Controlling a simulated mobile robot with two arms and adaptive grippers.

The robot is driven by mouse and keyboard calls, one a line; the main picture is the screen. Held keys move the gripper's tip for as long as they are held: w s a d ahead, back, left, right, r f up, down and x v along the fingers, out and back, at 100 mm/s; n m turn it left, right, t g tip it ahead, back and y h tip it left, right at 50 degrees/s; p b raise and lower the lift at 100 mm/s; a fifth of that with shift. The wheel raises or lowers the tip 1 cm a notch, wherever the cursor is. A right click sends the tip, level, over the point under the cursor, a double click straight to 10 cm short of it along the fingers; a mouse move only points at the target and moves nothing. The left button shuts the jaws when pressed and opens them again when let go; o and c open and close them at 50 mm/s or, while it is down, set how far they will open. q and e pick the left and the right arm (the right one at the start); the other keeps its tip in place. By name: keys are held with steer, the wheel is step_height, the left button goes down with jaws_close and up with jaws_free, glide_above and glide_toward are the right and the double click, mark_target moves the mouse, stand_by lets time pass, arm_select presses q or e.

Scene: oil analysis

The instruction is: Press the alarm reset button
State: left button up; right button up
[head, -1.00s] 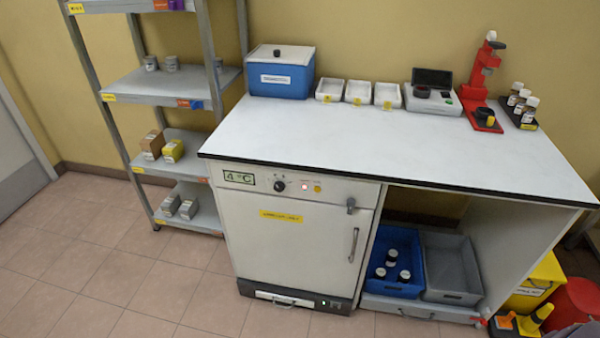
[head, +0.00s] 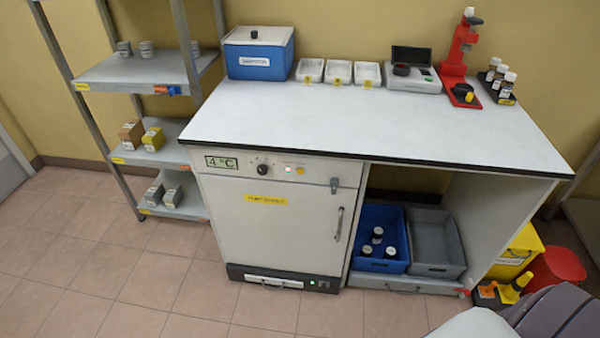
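The small fridge (head: 265,240) under the worktop has a control strip along its top. On that strip are a "4 °C" display (head: 221,162), a black knob (head: 263,169), a small lit reddish-white lamp (head: 287,169) and a small round yellow-orange button (head: 300,171). The labels above them are too small to read, so I cannot confirm which is the alarm reset. The fridge door is shut. Neither of my grippers is in view. Grey parts, probably of my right arm, show at the bottom right corner, far from the control strip.
The worktop (head: 400,130) holds a blue cooler (head: 258,53), white trays (head: 339,72), an instrument (head: 412,72), a red stand (head: 458,62) and a bottle rack (head: 500,84). A shelf unit (head: 150,72) stands left. Bins (head: 382,228) sit below right. The floor in front is clear.

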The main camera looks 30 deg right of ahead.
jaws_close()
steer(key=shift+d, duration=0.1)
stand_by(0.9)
